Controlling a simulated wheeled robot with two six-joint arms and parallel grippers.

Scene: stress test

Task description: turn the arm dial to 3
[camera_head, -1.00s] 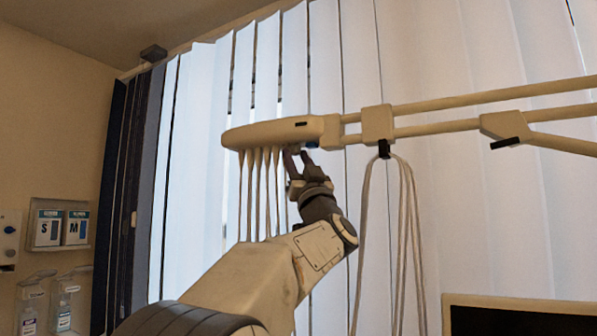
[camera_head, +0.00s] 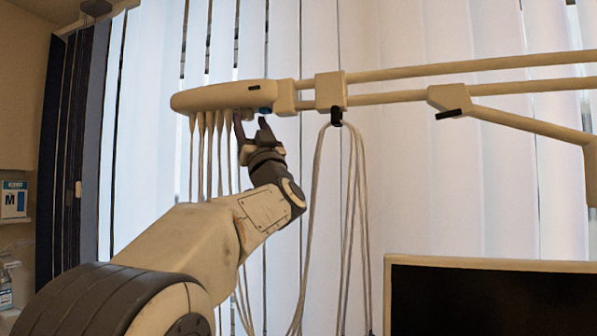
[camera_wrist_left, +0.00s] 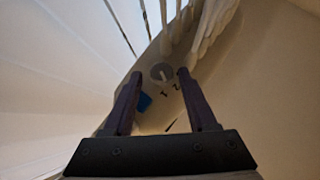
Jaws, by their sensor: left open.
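A beige arm head (camera_head: 222,97) hangs in front of the window blinds in the head view, with several cables dropping from its underside. My left gripper (camera_head: 252,124) is just below it, fingers pointing up and apart, near a small blue part (camera_head: 265,110). In the left wrist view a round grey dial (camera_wrist_left: 161,72) with a pale raised bar sits on the underside, between the open fingertips. The blue part (camera_wrist_left: 143,102) is next to the left finger. I cannot tell whether the fingers touch the dial. My right gripper is not in view.
Two beige rails (camera_head: 440,70) run right from the arm head. A looped cable bundle (camera_head: 318,215) hangs from a black hook right of my gripper. A dark monitor (camera_head: 490,298) stands at lower right. Vertical blinds (camera_head: 410,160) lie behind.

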